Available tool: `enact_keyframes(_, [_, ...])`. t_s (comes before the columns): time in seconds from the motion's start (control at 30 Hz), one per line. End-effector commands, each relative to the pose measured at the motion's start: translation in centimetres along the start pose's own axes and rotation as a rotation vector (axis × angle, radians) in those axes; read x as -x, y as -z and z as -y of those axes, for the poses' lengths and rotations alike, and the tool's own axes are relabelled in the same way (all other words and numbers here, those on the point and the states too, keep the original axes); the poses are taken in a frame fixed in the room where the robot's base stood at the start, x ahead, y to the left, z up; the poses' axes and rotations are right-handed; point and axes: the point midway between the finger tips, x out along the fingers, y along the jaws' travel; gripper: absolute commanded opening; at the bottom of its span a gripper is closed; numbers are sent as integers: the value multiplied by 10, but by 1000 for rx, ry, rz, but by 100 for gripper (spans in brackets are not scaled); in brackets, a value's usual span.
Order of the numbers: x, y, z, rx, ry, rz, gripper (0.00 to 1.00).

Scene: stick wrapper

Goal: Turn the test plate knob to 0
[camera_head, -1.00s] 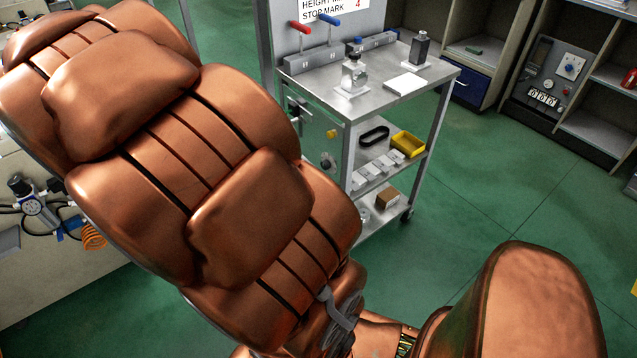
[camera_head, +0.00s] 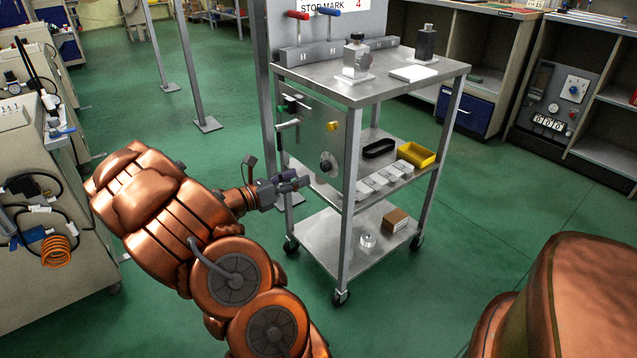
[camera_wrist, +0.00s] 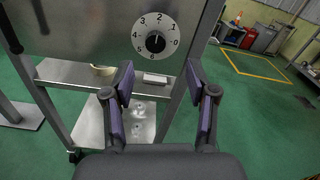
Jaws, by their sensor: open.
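The test plate (camera_head: 310,130) is a grey upright panel on the side of a metal cart. Its black knob (camera_head: 327,164) sits on a round dial low on the plate. My gripper (camera_head: 298,182) is left of and slightly below the knob in the head view. In the wrist view my gripper (camera_wrist: 159,72) is open and empty, its purple-padded fingers apart below the dial, not around the knob.
The cart's top (camera_head: 385,85) holds a small device (camera_head: 356,60) and a white plate (camera_head: 414,73). Its middle shelf carries a yellow tray (camera_head: 417,155); a brown box (camera_head: 395,219) is on the bottom shelf. A bench (camera_head: 60,250) stands left. Green floor is open around the cart.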

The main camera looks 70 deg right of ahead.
Motion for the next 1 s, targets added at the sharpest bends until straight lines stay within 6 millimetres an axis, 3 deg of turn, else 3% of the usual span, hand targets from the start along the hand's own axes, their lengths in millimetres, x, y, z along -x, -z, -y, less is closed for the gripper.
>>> enact_keyframes(0.23, [-15,7,-6,23,-7,11,57])
enact_keyframes(0.7, [-73,7,-6,23,-5,10,57])
enact_keyframes(1.0, [-81,6,-6,24,-8,10,57])
